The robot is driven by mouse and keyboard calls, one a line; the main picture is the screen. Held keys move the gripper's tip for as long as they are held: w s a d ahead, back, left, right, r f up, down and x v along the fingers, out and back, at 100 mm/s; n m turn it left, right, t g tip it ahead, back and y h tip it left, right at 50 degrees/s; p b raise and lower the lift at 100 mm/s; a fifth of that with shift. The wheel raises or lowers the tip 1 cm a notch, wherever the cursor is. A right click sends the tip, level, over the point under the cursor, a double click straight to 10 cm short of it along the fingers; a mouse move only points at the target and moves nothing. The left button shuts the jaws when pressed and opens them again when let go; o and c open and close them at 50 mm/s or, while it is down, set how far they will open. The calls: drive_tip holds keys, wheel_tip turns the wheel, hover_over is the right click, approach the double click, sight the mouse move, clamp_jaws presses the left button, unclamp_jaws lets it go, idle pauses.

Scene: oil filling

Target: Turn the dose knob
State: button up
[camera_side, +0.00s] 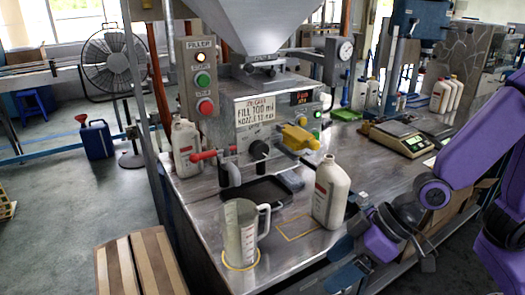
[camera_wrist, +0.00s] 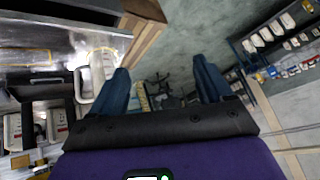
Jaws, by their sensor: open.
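The dose knob (camera_side: 259,149) is a round black knob low on the front of the filling machine's panel (camera_side: 250,120) in the side view. It sits below the "FILL 700 ml" label, between a red-handled valve and a yellow part. My gripper (camera_side: 338,262) is at the lower right of the side view, low by the table's front edge. It is well apart from the knob. In the wrist view my gripper (camera_wrist: 163,82) shows two blue fingers spread apart with nothing between them. The knob cannot be made out in the wrist view.
A clear measuring jug (camera_side: 241,235) stands at the table's front. A white bottle (camera_side: 330,192) stands between my gripper and the machine. Another white bottle (camera_side: 186,148) is left of the panel. A red valve handle (camera_side: 204,155) and a yellow part (camera_side: 297,137) flank the knob.

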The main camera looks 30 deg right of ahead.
drive_tip(key=w+a+m+t, duration=0.2)
drive_tip(key=w+t, duration=0.1)
drive_tip(key=w, duration=0.2)
drive_tip(key=m+t+h, duration=0.6)
drive_tip(key=t+h, duration=0.1)
drive_tip(key=t, duration=0.4)
approach(262, 151)
drive_tip(key=shift+w, duration=4.8)
drive_tip(key=c, duration=1)
